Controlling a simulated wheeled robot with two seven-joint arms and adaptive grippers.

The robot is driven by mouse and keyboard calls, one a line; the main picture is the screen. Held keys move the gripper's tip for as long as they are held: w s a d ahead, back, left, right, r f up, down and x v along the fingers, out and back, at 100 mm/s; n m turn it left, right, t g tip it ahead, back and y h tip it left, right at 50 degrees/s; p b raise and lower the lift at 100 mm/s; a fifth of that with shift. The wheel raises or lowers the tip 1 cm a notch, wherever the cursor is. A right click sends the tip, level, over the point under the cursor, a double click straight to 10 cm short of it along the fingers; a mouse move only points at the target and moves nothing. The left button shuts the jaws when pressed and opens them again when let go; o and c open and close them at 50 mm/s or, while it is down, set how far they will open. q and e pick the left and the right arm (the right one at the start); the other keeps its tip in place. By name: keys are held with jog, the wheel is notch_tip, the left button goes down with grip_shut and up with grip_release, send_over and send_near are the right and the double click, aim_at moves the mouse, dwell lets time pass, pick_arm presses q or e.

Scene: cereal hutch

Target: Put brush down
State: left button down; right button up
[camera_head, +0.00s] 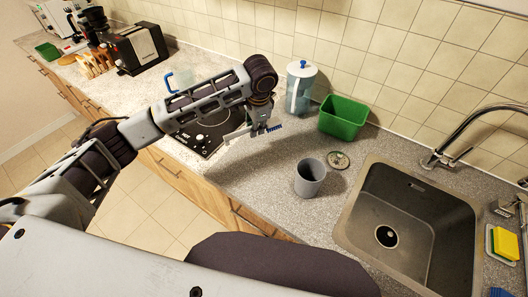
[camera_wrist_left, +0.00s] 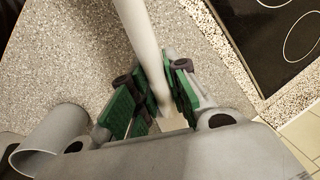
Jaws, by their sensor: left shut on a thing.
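My left gripper (camera_head: 259,126) is shut on the brush and holds it above the counter, between the cooktop and the grey cup. The brush (camera_head: 236,134) has a pale handle, and blue bristles show just right of the fingers. In the left wrist view the pale brush handle (camera_wrist_left: 143,38) runs from the top edge down between the green finger pads of the left gripper (camera_wrist_left: 157,98). The grey cup (camera_head: 310,178) stands upright and open on the counter; a grey cylinder that looks like it shows at lower left in the wrist view (camera_wrist_left: 57,138). My right gripper is out of view.
A black cooktop (camera_head: 205,138) lies left of the gripper. A white and blue jug (camera_head: 299,88) and a green bin (camera_head: 343,117) stand behind. A small round item (camera_head: 338,160) lies near the sink (camera_head: 374,192). A yellow sponge (camera_head: 505,243) is far right.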

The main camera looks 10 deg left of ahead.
pick_arm(q)
jog(key=m, duration=0.2)
jog(key=d+m, duration=0.1)
jog(key=m, duration=0.2)
jog(key=shift+s+f+h, duration=0.1)
jog(key=shift+f+h, duration=0.1)
jog(key=shift+h, duration=0.1)
jog(key=shift+d+m+g+h, duration=0.15)
jog(key=shift+d+m+h, duration=0.25)
jog(key=shift+m, duration=2.3)
jog(key=shift+d+m+g+h, duration=0.1)
jog(key=shift+d+m+h, duration=0.3)
jog(key=shift+m, duration=2.3)
jog(key=shift+d+m+g+h, duration=0.2)
jog(key=shift+m+h, duration=0.3)
jog(key=shift+m, duration=2.2)
send_over(266, 153)
jog(key=shift+s+a+f+p, duration=0.1)
jog(key=shift+a+f+p, duration=0.1)
jog(key=shift+f, duration=1.1)
jog(key=shift+s+a+f+p, duration=0.1)
jog(key=shift+f+p, duration=0.05)
jog(key=shift+f, duration=1.1)
jog(key=shift+f+p, duration=0.4)
jog(key=shift+f, duration=2.1)
